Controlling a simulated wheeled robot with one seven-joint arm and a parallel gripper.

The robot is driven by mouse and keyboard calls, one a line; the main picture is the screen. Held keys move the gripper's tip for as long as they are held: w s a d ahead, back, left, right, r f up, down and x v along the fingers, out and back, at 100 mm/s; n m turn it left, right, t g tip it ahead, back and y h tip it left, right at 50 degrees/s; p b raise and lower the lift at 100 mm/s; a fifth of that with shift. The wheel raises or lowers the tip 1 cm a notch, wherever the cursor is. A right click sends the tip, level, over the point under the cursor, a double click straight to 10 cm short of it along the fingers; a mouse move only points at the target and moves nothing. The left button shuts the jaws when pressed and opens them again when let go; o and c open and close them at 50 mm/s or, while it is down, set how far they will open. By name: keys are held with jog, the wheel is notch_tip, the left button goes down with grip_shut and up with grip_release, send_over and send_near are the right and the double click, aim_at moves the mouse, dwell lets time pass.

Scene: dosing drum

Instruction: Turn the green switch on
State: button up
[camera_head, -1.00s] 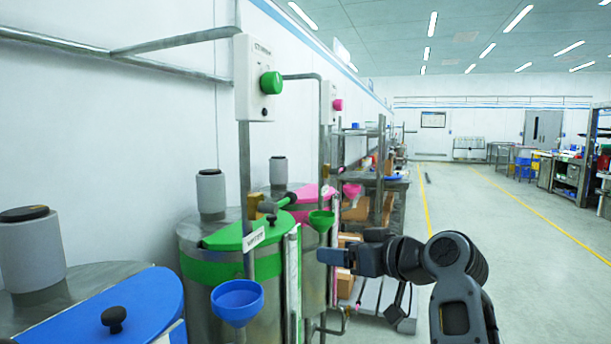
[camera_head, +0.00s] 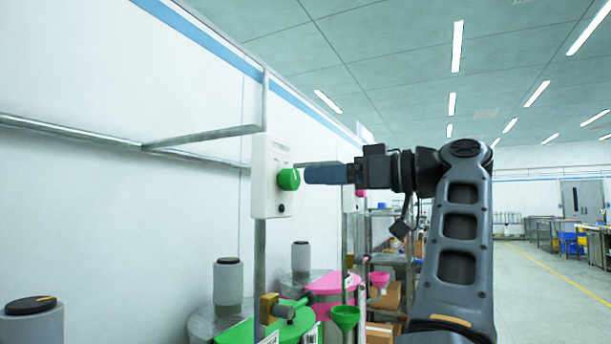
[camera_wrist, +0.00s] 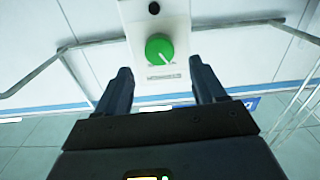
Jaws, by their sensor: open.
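The green switch (camera_head: 288,179) is a round knob on the face of a white control box (camera_head: 268,160) on a post by the wall. In the wrist view the green switch (camera_wrist: 159,48) shows a pale pointer line, above a small label. My gripper (camera_head: 308,175) points left at the knob in the head view, with its tips close to it. In the wrist view my gripper (camera_wrist: 160,80) is open, one finger on either side below the knob, with nothing between them. I cannot tell whether the fingertips touch the knob.
Below are steel drums with a green lid (camera_head: 265,330) and a pink lid (camera_head: 335,283), and a green funnel (camera_head: 345,318). A horizontal pipe (camera_head: 205,136) meets the post behind the box. A black button (camera_wrist: 154,8) sits on the box. The aisle at right is clear.

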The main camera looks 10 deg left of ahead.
aim_at(296, 178)
jog(key=shift+p+x, duration=0.5)
jog(key=shift+x, duration=2.1)
jog(key=shift+c, duration=0.5)
jog(key=c, duration=1)
jog(key=shift+o, duration=0.2)
